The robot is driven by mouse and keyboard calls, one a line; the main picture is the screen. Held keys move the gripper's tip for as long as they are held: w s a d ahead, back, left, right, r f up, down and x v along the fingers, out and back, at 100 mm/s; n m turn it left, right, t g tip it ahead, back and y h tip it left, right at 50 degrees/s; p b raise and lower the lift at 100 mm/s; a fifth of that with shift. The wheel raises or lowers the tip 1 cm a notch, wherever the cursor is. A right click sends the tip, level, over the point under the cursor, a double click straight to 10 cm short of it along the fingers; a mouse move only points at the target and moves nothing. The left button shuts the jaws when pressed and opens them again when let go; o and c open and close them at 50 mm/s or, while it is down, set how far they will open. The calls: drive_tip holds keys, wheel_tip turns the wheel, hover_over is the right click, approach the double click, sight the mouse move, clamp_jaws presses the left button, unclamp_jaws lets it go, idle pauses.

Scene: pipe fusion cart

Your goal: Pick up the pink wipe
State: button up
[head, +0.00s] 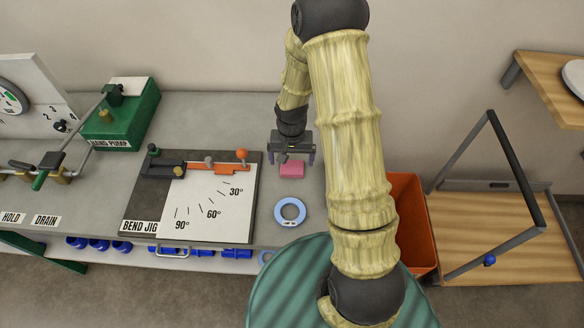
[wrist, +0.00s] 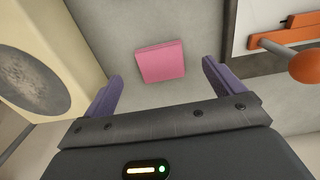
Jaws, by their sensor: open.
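The pink wipe (head: 291,169) is a small flat square lying on the grey bench top, right of the bend jig board. It also shows in the wrist view (wrist: 160,61), ahead of the fingers and between their lines. My gripper (head: 292,160) is open and empty, with its fingers pointing down near the wipe's far edge in the head view. In the wrist view, the two purple fingers (wrist: 162,82) stand wide apart and the wipe lies beyond them. I cannot tell the exact height of the fingertips above the bench.
The bend jig (head: 210,203) with its orange lever (head: 238,168) is left of the wipe. A blue ring (head: 290,211) lies nearer the front. An orange bin (head: 407,190) stands to the right. A green hand pump (head: 122,115) is far left. Bench around the wipe is clear.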

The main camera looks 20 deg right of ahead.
sight(292, 171)
drive_tip(key=shift+f+p, duration=1.05)
drive_tip(key=shift+f, duration=1.6)
drive_tip(key=c, duration=1)
